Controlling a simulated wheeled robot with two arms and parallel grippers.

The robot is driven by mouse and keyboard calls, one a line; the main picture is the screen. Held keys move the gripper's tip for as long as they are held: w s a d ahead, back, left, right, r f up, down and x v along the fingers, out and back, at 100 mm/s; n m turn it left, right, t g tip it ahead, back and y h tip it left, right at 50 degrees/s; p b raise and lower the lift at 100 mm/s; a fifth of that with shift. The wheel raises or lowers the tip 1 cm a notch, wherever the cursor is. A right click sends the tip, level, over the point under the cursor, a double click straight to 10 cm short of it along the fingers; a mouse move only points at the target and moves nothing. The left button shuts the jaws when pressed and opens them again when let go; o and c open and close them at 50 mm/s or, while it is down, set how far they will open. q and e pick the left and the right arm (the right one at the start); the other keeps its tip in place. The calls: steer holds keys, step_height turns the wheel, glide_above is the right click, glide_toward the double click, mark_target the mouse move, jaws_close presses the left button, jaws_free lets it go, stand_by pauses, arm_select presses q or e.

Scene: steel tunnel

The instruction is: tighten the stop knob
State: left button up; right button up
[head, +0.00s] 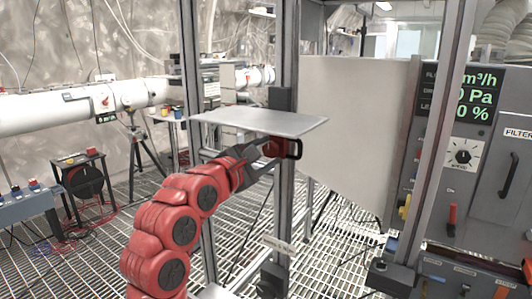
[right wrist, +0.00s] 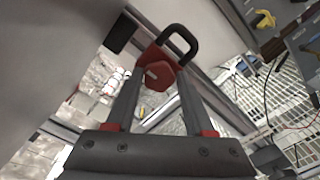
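The stop knob is a small red knob (right wrist: 160,75) with a black loop handle (right wrist: 181,40) beside it in the right wrist view. In the head view the red knob (head: 274,147) sits on an upright metal post, just under a flat grey plate. My right gripper (head: 262,158) is at the knob at the end of my red arm. In the right wrist view its two fingers (right wrist: 158,90) stand apart, one on each side of the knob. I see no clear grip on it; contact is hard to tell. My left gripper is not in view.
The grey plate (head: 262,121) lies right above the gripper. A pale panel (head: 352,125) stands right of the post. A control cabinet (head: 470,160) with a display and a dial is at the far right. The floor is metal grating (head: 110,240).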

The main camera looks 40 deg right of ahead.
steer(key=o, duration=0.3)
steer(key=v, duration=1.7)
steer(key=shift+s+a+b, duration=0.15)
steer(key=shift+a+b, duration=0.05)
steer(key=shift+b, duration=0.1)
steer(key=shift+f, duration=0.1)
